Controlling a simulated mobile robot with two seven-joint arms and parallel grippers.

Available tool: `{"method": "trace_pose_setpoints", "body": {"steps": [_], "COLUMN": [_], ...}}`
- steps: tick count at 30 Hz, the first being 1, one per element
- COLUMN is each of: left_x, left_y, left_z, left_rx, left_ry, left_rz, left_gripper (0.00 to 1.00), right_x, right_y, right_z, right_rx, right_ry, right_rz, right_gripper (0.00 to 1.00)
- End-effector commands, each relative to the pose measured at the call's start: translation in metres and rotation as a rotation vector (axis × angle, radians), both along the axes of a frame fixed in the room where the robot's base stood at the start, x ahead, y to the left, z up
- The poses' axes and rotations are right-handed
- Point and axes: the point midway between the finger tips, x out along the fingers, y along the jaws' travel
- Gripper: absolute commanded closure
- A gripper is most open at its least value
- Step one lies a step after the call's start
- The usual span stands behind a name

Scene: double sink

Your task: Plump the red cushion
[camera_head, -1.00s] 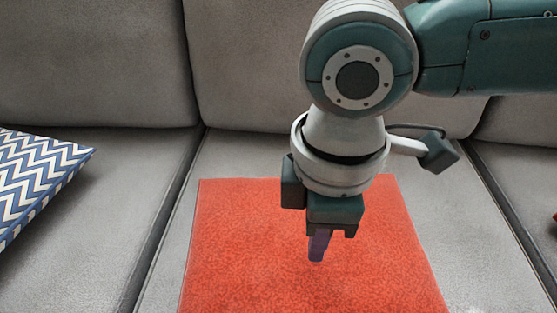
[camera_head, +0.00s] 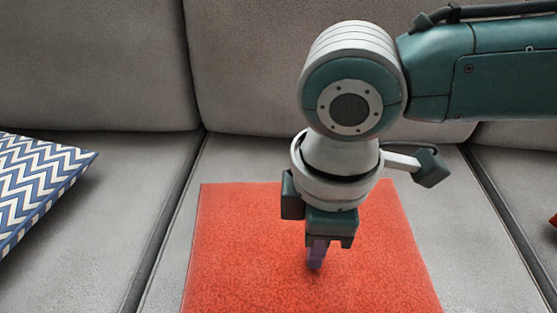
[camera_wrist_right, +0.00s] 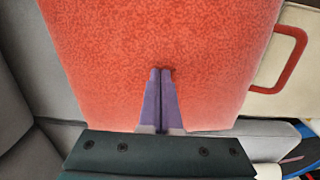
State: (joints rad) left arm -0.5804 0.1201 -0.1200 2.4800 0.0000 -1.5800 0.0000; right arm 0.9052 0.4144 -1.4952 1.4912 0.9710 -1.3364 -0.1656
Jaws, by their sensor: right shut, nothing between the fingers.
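The red cushion (camera_head: 240,250) lies flat on the middle seat of a grey sofa in the head view, its near edge cut off by the frame. It also fills much of the right wrist view (camera_wrist_right: 100,50). My right gripper (camera_head: 315,266) points down over the cushion's middle, its purple fingers shut with nothing between them. In the right wrist view the fingertips (camera_wrist_right: 160,70) are together against the red surface; whether they touch or press it I cannot tell. My left gripper is not in view.
A blue and white zigzag cushion (camera_head: 35,180) lies on the left seat. A red thing (camera_head: 553,221) shows at the right edge. The sofa backrest (camera_head: 270,70) rises behind. In the right wrist view, a red handle-like loop (camera_wrist_right: 287,60) lies beside the cushion.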

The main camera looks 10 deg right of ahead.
Motion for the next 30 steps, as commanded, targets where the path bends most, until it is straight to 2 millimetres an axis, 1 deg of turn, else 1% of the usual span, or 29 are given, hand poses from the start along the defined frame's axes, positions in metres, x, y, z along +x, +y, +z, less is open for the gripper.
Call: {"method": "trace_pose_setpoints", "body": {"steps": [10,20,26,30], "left_x": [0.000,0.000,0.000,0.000], "left_y": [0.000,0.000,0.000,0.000], "left_z": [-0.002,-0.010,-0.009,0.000], "left_rx": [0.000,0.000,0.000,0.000], "left_ry": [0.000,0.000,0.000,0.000], "left_rz": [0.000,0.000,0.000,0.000], "left_gripper": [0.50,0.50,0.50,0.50], "right_x": [0.000,0.000,0.000,0.000], "right_y": [0.000,0.000,0.000,0.000], "right_z": [-0.002,-0.015,-0.014,-0.006], "right_rx": [0.000,0.000,0.000,0.001], "right_ry": [0.001,0.001,0.001,0.001], "right_rz": [0.000,-0.001,-0.001,-0.001], "right_gripper": [1.00,1.00,1.00,1.00]}}
